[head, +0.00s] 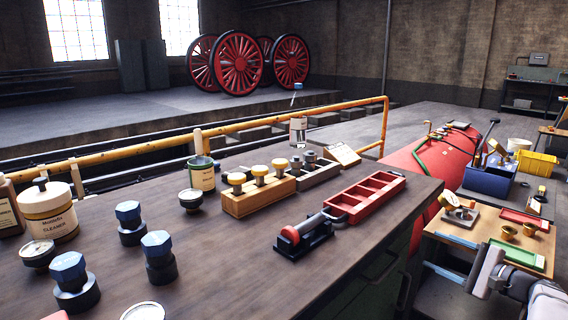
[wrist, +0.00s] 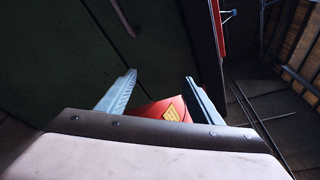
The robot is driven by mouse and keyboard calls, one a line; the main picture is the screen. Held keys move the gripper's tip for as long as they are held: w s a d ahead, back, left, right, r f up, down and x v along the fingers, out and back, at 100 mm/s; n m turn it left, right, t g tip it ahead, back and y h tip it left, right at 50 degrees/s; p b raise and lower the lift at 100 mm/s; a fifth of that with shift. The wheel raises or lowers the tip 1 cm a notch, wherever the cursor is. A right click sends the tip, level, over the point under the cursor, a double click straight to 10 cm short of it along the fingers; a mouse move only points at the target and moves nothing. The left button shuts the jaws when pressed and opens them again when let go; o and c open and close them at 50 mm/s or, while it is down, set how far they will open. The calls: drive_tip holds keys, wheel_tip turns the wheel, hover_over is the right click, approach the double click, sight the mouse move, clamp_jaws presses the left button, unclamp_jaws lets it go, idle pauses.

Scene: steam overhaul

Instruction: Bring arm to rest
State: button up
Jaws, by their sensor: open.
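My gripper (head: 447,257) is at the lower right of the head view, its two pale blue fingers spread apart and pointing left. It is beside the wooden board (head: 486,238), in front of the dark bench's right end. In the wrist view my gripper (wrist: 160,79) is open, with nothing held between the fingers. A red surface with a yellow emblem (wrist: 165,109) shows between and beyond the fingers; I cannot tell how far off it is.
The dark workbench (head: 225,262) carries a red compartment tray (head: 366,197), jars, blue-capped parts and a wooden block with knobs. Close to my gripper are a green tray (head: 516,252), brass cups, a gauge and a blue toolbox (head: 489,181). A red boiler (head: 432,160) lies behind.

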wheel_tip(320, 180, down, 6)
drive_tip(key=d+b, duration=0.2)
drive_tip(key=s+a+f+g+h+p, duration=0.1)
drive_tip(key=s+a+g+p, duration=0.1)
drive_tip(key=a+g+p, duration=0.3)
drive_tip(key=s+a+f+g+p, duration=0.1)
drive_tip(key=a+f+p, duration=0.1)
drive_tip(key=a, duration=0.4)
drive_tip(key=s+a+n+g+h+p, duration=0.3)
drive_tip(key=s+a+g+p, duration=0.3)
drive_tip(key=s+a+p, duration=0.55)
drive_tip(key=s+a+r+n+g+h+p, duration=0.1)
drive_tip(key=s+a+r+n+h, duration=0.1)
drive_tip(key=s+r+n, duration=0.4)
drive_tip(key=s+a+r+n+h+p, duration=0.1)
drive_tip(key=s+a+r+n+p, duration=0.2)
drive_tip(key=s, duration=0.6)
drive_tip(key=s+a+r+n+g+h, duration=0.1)
drive_tip(key=s+a+r+n+h, duration=0.1)
drive_tip(key=s+r+n, duration=0.35)
wheel_tip(320, 180, up, 11)
drive_tip(key=s+p, duration=0.2)
drive_tip(key=p, duration=1.1)
drive_tip(key=shift+f, duration=0.15)
drive_tip(key=shift+w, duration=0.1)
drive_tip(key=shift+c, duration=0.2)
